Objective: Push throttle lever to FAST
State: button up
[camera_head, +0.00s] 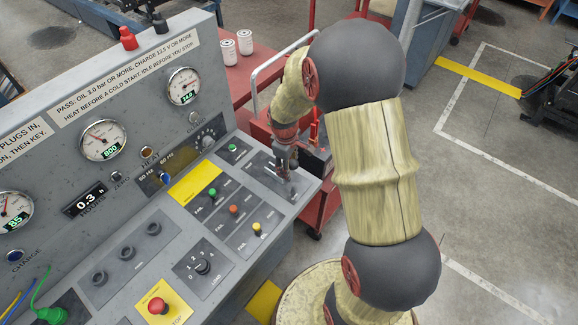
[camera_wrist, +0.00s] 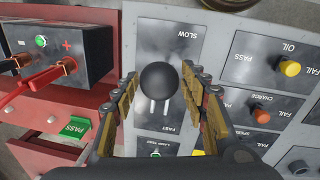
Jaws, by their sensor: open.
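The throttle lever shows in the wrist view as a round black knob (camera_wrist: 158,79) over a grey plate (camera_wrist: 180,37). The plate is marked SLOW at the top and FAST at the bottom. The knob appears roughly midway between the two words; its stem is hidden beneath it. Two pale lines show on the FAST side of the knob. My gripper (camera_wrist: 159,73) is open, with one finger on each side of the knob. I cannot tell whether either finger touches it. In the head view, my gripper (camera_head: 286,168) is over the panel's right end and hides the knob.
The panel also bears a red push button (camera_head: 157,305) and a rotary knob (camera_head: 203,266).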

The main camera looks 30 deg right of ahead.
jog(key=c, duration=0.4)
jog(key=c, duration=0.7)
grip_shut()
